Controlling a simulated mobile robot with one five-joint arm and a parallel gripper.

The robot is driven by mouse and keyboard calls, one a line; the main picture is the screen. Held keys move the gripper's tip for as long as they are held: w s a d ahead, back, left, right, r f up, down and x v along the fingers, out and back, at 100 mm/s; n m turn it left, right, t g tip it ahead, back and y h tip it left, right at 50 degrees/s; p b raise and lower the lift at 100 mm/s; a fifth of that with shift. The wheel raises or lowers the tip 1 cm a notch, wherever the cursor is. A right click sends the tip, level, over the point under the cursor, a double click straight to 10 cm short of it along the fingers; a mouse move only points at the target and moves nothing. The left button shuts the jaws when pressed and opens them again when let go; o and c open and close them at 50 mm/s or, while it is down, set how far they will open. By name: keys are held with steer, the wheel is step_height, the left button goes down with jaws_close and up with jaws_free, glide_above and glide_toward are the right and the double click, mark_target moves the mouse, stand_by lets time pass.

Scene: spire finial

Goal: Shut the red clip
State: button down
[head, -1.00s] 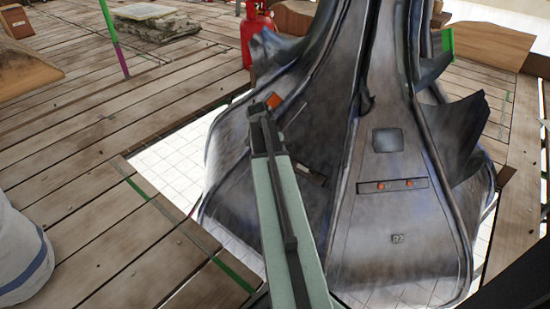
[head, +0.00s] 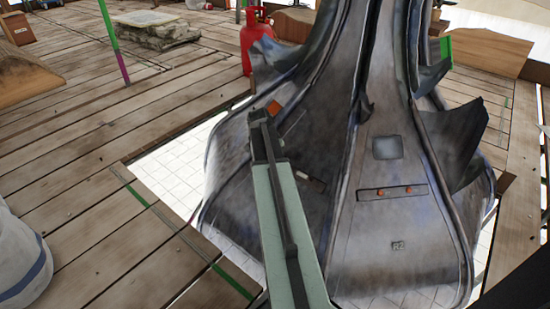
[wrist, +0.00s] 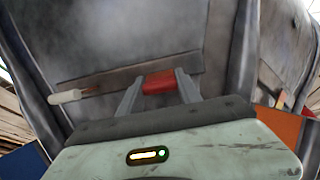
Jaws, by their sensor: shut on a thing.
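The red clip (wrist: 158,82) sits on a dark strip (wrist: 110,83) across a grey metal panel in the wrist view. My gripper (wrist: 159,92) has one finger on each side of the clip and is shut on it. The clip looks like a short red block; whether its latch is closed cannot be told. In the head view, my gripper (head: 257,113) reaches against the left face of the dark metal spire (head: 385,225). I cannot make out the red clip there.
A white-handled tool (wrist: 66,97) lies at the strip's left end. An orange patch (head: 273,108) is on the spire near my gripper. A red gas cylinder (head: 255,40) stands behind. Plank flooring (head: 90,130) surrounds an opening around the spire.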

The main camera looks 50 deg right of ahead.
steer(key=shift+d+r+y, duration=0.1)
steer(key=shift+d+y, duration=0.15)
steer(key=shift+y, duration=0.05)
steer(key=shift+d+r+y+p, duration=0.15)
steer(key=shift+d+y+p, duration=0.35)
steer(key=shift+y+p, duration=0.25)
steer(key=shift+w+d+y, duration=0.15)
steer(key=shift+d+y, duration=0.5)
steer(key=shift+y, duration=0.6)
steer(key=y, duration=0.1)
steer(key=d+f+y+b, duration=0.1)
steer(key=y, duration=0.1)
steer(key=shift+d+g, duration=0.1)
steer(key=shift+g, duration=0.2)
steer(key=shift+d+y+b, duration=0.25)
steer(key=shift+y+b, duration=0.8)
steer(key=shift+y, duration=0.05)
steer(key=c, duration=0.8)
jaws_free()
